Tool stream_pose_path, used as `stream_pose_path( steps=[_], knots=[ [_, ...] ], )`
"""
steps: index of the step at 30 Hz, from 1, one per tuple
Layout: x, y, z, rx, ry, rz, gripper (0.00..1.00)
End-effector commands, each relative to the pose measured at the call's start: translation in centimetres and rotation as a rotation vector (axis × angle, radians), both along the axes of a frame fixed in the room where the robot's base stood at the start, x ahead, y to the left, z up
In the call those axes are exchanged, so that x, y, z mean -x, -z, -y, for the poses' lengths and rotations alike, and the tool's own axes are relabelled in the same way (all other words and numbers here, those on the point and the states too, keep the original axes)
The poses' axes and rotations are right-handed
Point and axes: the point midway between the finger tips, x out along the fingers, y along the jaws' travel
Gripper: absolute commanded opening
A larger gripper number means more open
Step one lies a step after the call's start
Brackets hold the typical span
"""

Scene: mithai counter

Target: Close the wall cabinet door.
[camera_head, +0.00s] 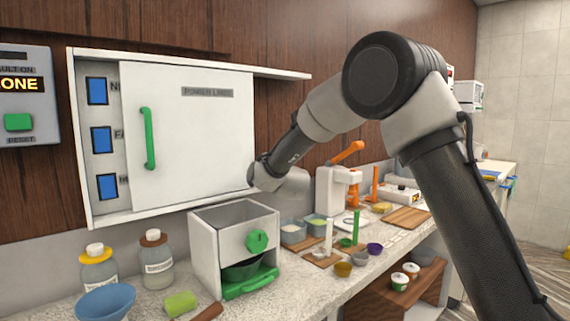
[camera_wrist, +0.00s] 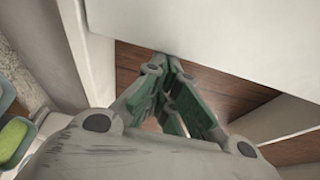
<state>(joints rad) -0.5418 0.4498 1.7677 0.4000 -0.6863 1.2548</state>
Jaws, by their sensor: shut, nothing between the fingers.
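The white wall cabinet (camera_head: 82,150) hangs on the wood wall, its left part uncovered and showing several blue panels. Its white door (camera_head: 200,125), with a green upright handle (camera_head: 148,138) near the left edge, covers the rest. The door's right edge stands short of the end of the cabinet's long top board. My gripper (camera_head: 256,176) is at the door's lower right edge. In the wrist view my gripper (camera_wrist: 168,72) is shut and empty, its tips close by the white door (camera_wrist: 220,35); I cannot tell whether they touch it.
Below the cabinet, a white box with a green knob (camera_head: 257,240) stands on the counter (camera_head: 320,290). Jars (camera_head: 157,262) and a blue bowl (camera_head: 105,302) are to its left. Bowls, boards and an orange-handled press (camera_head: 335,190) are to the right.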

Motion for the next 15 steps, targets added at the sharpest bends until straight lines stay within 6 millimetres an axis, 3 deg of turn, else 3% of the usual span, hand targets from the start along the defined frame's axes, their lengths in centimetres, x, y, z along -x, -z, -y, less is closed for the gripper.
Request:
stream_pose_path(
  steps=[1, 6, 15],
  knots=[
    [0.9, -0.1, -1.4, -0.001, -0.005, 0.001, 0.00],
    [3.3, 0.0, -4.6, 0.000, -0.004, 0.000, 0.00],
    [5.3, 0.0, -7.4, 0.000, 0.000, 0.001, 0.00]
  ],
)
